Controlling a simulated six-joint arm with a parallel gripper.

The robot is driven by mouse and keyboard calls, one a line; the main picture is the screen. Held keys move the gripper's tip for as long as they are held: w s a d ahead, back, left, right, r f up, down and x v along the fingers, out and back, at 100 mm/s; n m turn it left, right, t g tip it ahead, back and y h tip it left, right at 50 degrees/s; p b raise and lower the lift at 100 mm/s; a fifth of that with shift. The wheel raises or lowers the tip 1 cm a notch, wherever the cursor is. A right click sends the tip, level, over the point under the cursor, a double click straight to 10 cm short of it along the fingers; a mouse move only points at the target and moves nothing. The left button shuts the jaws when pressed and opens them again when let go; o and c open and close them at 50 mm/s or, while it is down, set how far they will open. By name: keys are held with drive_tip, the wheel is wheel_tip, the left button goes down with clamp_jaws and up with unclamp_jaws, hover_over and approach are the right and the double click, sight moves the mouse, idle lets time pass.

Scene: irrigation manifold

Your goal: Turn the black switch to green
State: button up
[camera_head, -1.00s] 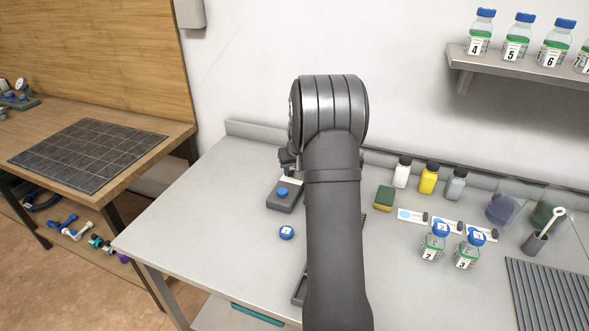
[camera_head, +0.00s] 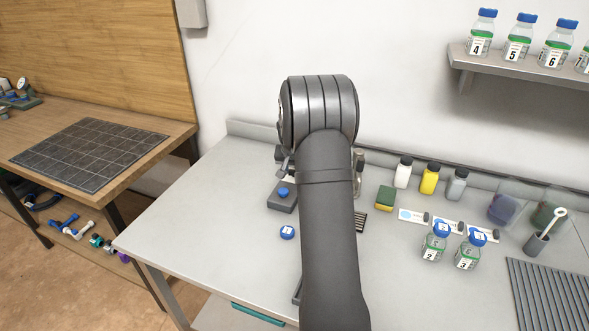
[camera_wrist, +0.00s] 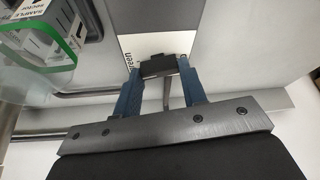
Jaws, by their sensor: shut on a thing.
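In the wrist view, a black switch (camera_wrist: 158,67) sits between the blue fingertips of my gripper (camera_wrist: 159,64), which is shut on it. A white label (camera_wrist: 155,43) lies beside the switch, and the word "green" can be read on its left part. The switch is hidden behind my arm in the head view, as are my fingertips.
In the wrist view, a clear container with a "SAMPLE" label (camera_wrist: 62,22) is close on the left. In the head view, a grey box with a blue button (camera_head: 283,197) and a blue cap (camera_head: 287,232) lie left of my arm. Bottles (camera_head: 435,243) stand right.

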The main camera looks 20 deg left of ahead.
drive_tip(key=o, duration=1)
drive_tip(key=v, duration=1.7)
drive_tip(key=shift+r, duration=0.2)
drive_tip(key=x, duration=1.7)
drive_tip(key=shift+f, duration=0.2)
drive_tip(key=shift+r, duration=0.1)
